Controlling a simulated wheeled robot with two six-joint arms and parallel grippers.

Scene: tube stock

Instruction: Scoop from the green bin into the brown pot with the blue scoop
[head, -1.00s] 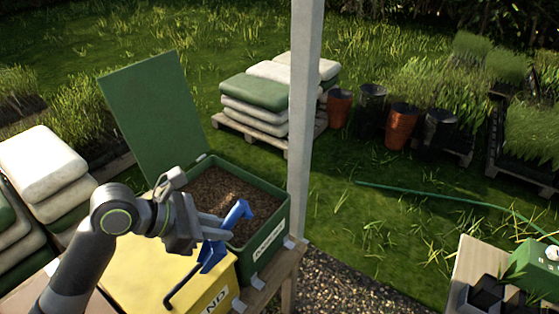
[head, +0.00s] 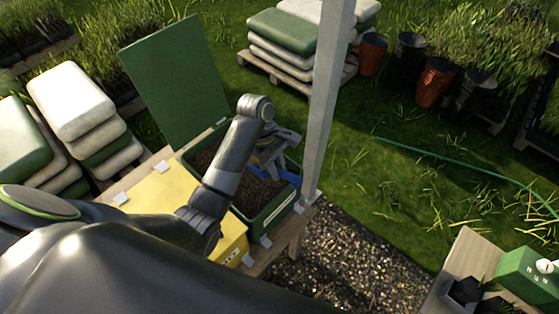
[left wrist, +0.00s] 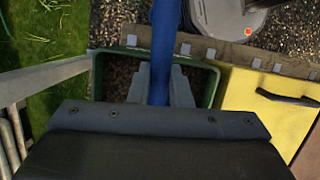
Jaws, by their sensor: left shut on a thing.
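The green bin (head: 268,224) stands open on a wooden bench, with dark brown soil (head: 205,160) inside and its lid (head: 175,80) raised behind. My left gripper (head: 272,150) is over the bin's right part, partly hidden by its own arm. It is shut on the blue scoop (head: 288,177), which shows low at the bin's right end. In the left wrist view the scoop's blue shaft (left wrist: 165,45) runs up from between the fingers, above the bin. The scoop's load is hidden. I cannot pick out the task's brown pot. My right gripper is not in view.
A yellow bin (head: 160,196) stands left of the green one. A white post (head: 328,100) rises just right of the green bin. Orange-brown pots (head: 435,82) and black pots stand on the grass behind. A table (head: 455,262) with a green box (head: 527,272) is at the lower right.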

